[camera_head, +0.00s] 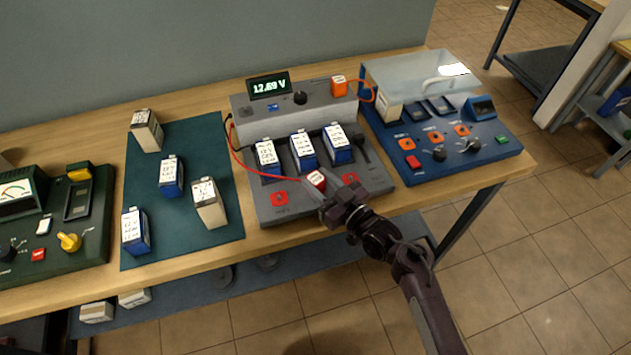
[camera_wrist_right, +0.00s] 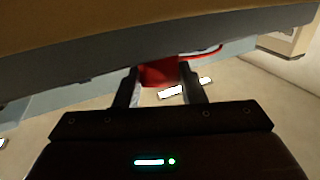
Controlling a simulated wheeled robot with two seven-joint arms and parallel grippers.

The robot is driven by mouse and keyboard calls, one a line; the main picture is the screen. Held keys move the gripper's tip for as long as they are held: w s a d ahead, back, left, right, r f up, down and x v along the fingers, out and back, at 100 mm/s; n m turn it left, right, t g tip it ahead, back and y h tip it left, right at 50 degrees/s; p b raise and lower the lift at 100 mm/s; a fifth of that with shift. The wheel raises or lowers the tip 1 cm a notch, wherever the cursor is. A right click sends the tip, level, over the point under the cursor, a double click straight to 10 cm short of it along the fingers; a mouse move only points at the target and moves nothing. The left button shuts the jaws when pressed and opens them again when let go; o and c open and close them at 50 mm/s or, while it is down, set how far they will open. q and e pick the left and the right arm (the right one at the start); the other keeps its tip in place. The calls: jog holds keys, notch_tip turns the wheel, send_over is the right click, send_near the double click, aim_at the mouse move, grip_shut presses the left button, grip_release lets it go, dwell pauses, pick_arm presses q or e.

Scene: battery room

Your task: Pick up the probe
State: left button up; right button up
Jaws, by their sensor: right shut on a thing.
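The red probe (camera_head: 316,180) is at the front of the grey tester (camera_head: 262,207), with a red wire running from it to the tester's left side. My right gripper (camera_head: 328,195) is shut on the probe. In the right wrist view the red probe (camera_wrist_right: 160,73) sits between the two fingers of the right gripper (camera_wrist_right: 160,90). I cannot tell whether the probe touches the tester. My left gripper is not in view.
Several blue batteries (camera_head: 303,152) stand on the tester. More batteries stand on a green mat (camera_head: 190,130) to the left. A blue device (camera_head: 470,160) with a clear lid is at the right, and a green device (camera_head: 90,220) at the left.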

jog(key=shift+c, duration=1.3)
